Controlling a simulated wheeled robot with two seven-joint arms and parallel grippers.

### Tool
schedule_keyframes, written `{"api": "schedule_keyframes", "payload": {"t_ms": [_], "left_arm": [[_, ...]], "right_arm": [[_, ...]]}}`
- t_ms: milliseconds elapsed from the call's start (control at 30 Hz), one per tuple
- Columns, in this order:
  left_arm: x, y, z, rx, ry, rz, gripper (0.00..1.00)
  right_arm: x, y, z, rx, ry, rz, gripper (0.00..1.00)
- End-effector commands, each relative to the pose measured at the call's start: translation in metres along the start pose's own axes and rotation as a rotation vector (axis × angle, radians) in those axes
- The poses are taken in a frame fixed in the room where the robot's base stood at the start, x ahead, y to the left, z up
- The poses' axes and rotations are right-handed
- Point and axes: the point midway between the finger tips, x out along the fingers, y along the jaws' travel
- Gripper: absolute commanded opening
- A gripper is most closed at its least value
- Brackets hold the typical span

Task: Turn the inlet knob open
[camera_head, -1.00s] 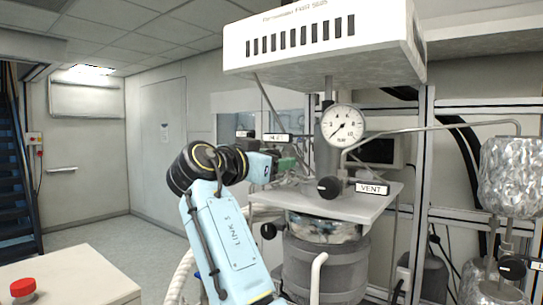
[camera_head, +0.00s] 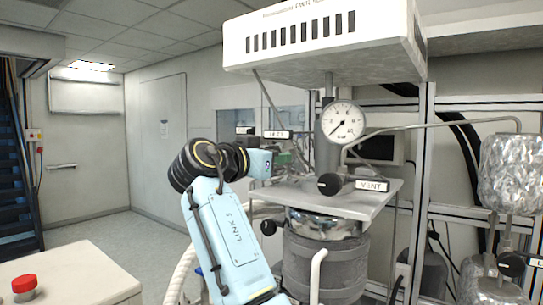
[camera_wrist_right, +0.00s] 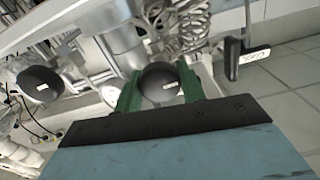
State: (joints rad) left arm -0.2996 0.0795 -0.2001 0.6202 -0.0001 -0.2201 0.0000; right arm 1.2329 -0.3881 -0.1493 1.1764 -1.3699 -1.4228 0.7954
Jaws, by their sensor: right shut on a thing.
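In the head view, my right gripper (camera_head: 283,160) reaches the left side of the reactor's top plate, beside the INLET label (camera_head: 277,134). Its body hides most of the inlet knob there. In the right wrist view, the black round inlet knob (camera_wrist_right: 160,82) with a white mark sits between the green fingers of my right gripper (camera_wrist_right: 160,92). The fingers are shut on it from both sides. My left gripper is not in view.
The black vent knob (camera_head: 329,184) with its VENT label (camera_head: 372,185) is on the near side of the top plate (camera_head: 375,202). The pressure gauge (camera_head: 343,122) stands above it. A white housing (camera_head: 325,55) overhangs the reactor. A red button (camera_head: 24,286) is on the left bench.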

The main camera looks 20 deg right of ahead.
Motion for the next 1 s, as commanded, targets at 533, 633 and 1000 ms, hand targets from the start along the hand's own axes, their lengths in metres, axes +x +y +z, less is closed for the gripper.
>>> {"api": "schedule_keyframes", "payload": {"t_ms": [533,633,1000], "left_arm": [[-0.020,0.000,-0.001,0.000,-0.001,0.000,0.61],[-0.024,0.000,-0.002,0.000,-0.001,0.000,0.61],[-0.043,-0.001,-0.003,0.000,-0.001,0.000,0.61]], "right_arm": [[0.000,-0.001,-0.002,-0.443,0.001,0.001,0.17],[0.000,-0.001,-0.002,-0.539,0.001,0.000,0.17],[0.000,-0.001,-0.003,-0.889,0.001,0.000,0.17]]}}
